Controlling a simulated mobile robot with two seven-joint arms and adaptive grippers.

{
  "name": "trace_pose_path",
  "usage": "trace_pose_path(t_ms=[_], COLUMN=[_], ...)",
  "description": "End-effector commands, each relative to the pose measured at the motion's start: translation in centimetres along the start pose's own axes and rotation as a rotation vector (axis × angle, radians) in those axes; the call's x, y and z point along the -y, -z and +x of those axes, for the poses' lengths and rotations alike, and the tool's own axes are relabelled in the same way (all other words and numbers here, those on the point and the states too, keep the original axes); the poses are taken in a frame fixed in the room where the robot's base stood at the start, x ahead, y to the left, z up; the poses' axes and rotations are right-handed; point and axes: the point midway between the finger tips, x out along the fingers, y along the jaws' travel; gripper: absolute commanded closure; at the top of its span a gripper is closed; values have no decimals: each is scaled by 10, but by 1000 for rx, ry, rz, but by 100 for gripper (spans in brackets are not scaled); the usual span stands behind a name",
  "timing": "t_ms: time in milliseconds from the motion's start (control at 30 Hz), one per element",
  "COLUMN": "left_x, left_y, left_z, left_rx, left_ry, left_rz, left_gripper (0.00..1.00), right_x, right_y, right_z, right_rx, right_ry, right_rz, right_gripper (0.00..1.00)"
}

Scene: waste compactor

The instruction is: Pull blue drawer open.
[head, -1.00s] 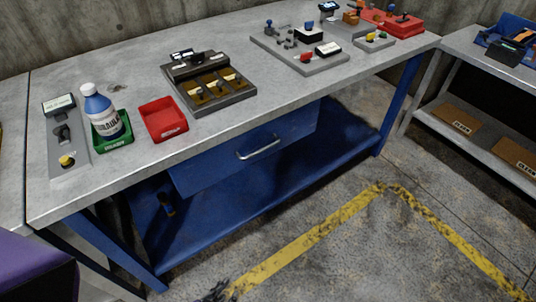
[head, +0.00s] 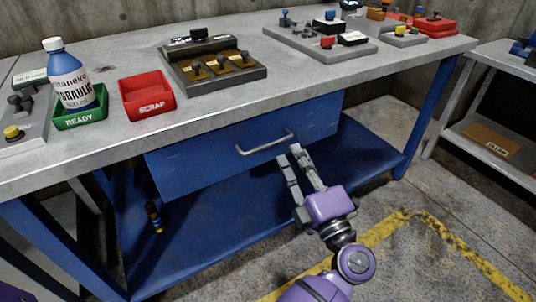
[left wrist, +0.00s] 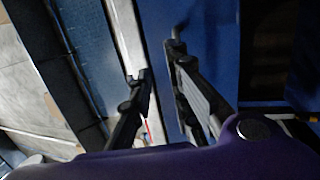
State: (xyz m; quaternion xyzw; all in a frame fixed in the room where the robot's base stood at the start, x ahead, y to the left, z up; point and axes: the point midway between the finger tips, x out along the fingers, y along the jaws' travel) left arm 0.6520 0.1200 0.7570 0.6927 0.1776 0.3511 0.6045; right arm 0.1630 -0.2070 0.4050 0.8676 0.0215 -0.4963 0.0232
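The blue drawer (head: 205,165) hangs under the grey worktop and looks closed. Its silver bar handle (head: 262,145) runs across the front.
A blue lower shelf (head: 230,220) lies below the drawer. A second grey bench (head: 490,65) stands at right.

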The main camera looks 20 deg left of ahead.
Motion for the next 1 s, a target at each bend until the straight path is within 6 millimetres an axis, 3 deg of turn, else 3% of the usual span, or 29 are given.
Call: trace_pose_path(t_ms=[100, 233, 700, 1000], left_x=[18, 23, 29, 29], left_y=[22, 32, 41, 42], left_z=[-3, 1, 66, 73], left_rx=[-95, -134, -134, -132], left_ry=[73, 92, 89, 90], left_rz=[2, 9, 11, 10], left_gripper=[83, 83, 83, 83], right_x=[0, -1, 1, 2], right_y=[2, -3, -8, -8], right_z=[-4, -5, 1, 2], right_rx=[1, 12, 16, 15], right_ry=[-1, -3, -1, 0], right_rz=[3, 6, 8, 8], right_gripper=[60, 60, 60, 60])
